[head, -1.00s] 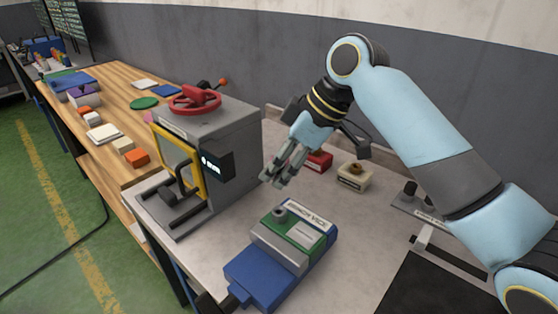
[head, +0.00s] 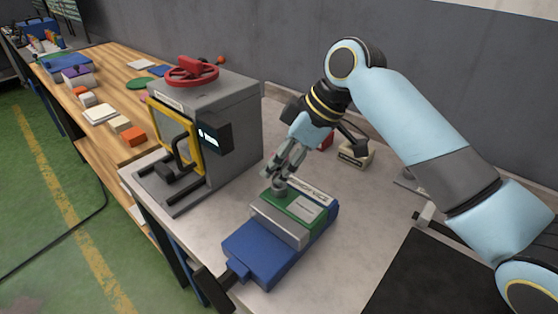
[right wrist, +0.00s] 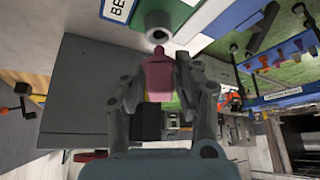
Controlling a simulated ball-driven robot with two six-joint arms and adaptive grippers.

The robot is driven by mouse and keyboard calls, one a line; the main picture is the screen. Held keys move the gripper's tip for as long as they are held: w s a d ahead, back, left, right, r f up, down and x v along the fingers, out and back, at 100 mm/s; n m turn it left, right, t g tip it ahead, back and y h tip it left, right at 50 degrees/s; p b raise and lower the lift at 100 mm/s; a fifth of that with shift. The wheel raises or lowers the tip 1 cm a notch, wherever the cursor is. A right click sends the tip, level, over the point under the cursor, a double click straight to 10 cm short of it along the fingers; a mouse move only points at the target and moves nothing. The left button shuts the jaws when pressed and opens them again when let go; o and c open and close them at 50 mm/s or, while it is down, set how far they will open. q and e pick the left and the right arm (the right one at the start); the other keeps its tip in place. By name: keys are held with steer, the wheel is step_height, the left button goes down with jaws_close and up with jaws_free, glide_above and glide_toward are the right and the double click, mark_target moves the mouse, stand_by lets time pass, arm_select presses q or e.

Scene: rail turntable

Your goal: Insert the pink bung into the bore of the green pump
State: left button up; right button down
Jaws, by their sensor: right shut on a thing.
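The green pump (head: 293,210) is held in the blue and grey bench vice (head: 262,250) on the pale bench. Its grey round boss (head: 280,188) with the bore is at the pump's left end. In the right wrist view the boss shows as a grey ring (right wrist: 158,27) with a dark hole. My right gripper (head: 279,175) is just above the boss. It is shut on the pink bung (right wrist: 158,78), whose narrow tip points at the ring. The tip is close to the hole; I cannot tell whether it touches. Fingers hide the bung in the head view.
A grey press (head: 225,130) with a red handwheel (head: 191,72) stands left of the vice. A red block (head: 326,141) and a cream block (head: 355,155) lie behind the gripper. A wooden bench (head: 95,85) with several parts is at the far left.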

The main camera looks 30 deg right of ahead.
steer(key=shift+p, duration=0.45)
stand_by(0.7)
steer(key=shift+p, duration=0.4)
stand_by(0.5)
steer(key=shift+p, duration=0.4)
steer(key=shift+f+b, duration=0.65)
steer(key=shift+f, duration=1)
steer(key=c, duration=0.9)
jaws_free()
